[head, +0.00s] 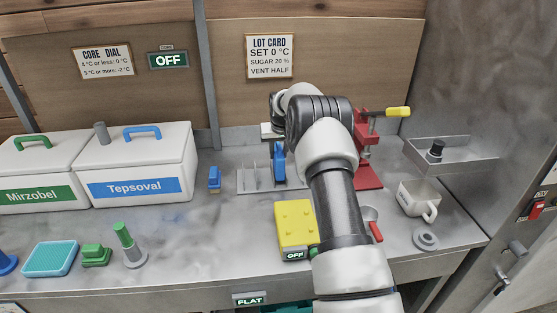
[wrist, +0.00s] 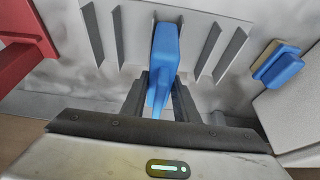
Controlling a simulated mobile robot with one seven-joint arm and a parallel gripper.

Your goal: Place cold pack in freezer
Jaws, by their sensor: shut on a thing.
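A slim upright blue piece (head: 278,163) stands in a grey slotted rack (head: 248,180). In the wrist view, the blue piece (wrist: 164,50) is between my gripper's two dark fingers (wrist: 162,88), which are shut on it. Its lower end is in the rack's row of fins. I cannot tell if this is the cold pack. No label reads freezer. Two white lidded boxes stand at the left, marked Mirzobel (head: 35,165) and Tepsoval (head: 140,170); both lids look shut.
A small blue block (head: 214,178) lies left of the rack. A red stand (head: 368,176) is close on its right. A yellow block (head: 295,222), a white mug (head: 419,198) and a grey tray (head: 455,158) are nearby. The counter between box and yellow block is fairly clear.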

